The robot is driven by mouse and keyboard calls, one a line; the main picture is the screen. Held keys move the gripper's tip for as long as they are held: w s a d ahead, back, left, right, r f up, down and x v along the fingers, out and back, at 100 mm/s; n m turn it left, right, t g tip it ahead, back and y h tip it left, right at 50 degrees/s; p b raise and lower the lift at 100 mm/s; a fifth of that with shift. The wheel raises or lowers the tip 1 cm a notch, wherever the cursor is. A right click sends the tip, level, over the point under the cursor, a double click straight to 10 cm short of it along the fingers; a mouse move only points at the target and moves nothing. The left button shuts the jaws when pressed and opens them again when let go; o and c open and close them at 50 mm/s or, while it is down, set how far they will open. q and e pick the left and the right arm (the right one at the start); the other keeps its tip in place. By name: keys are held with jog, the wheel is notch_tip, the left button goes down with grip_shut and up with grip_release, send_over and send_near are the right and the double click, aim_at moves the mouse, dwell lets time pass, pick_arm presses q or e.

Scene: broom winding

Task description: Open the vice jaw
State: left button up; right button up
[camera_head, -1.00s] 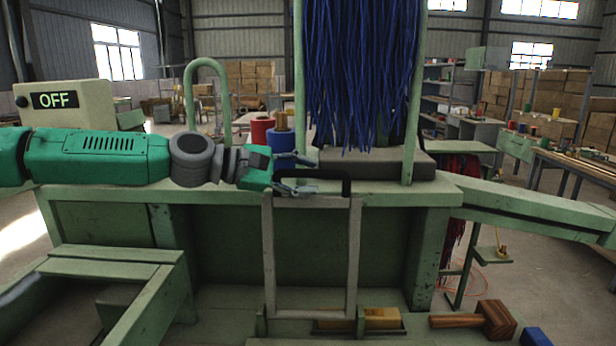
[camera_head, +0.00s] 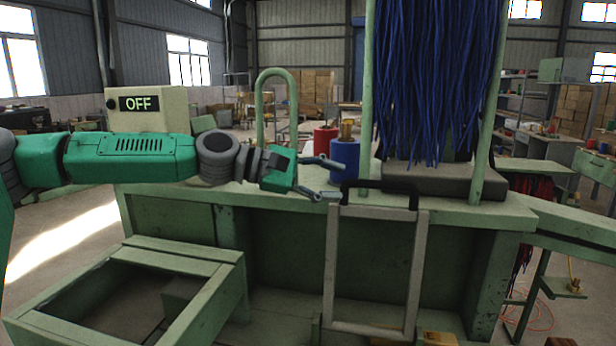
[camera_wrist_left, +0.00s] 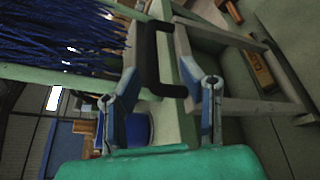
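A pale upright frame (camera_head: 421,270) with a black handle (camera_head: 383,184) on top stands at the bench front, below the hanging blue bristles (camera_head: 435,80). I cannot tell which part is the vice jaw. My left gripper (camera_head: 328,177) is open and empty, just left of the handle at about its height. In the left wrist view the handle (camera_wrist_left: 150,62) lies ahead of the spread fingers of my left gripper (camera_wrist_left: 158,70), across the gap between them. Contact cannot be made out. My right gripper is not in view.
A red spool (camera_head: 325,140) and a blue spool (camera_head: 344,163) stand on the bench behind my left gripper. A green hoop (camera_head: 277,75) rises behind my arm. A box marked OFF (camera_head: 155,110) is at left. A green open frame (camera_head: 190,268) sits low at left.

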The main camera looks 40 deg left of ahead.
pick_arm(q)
jog(key=shift+v, duration=2.35)
jog(key=shift+w, duration=0.1)
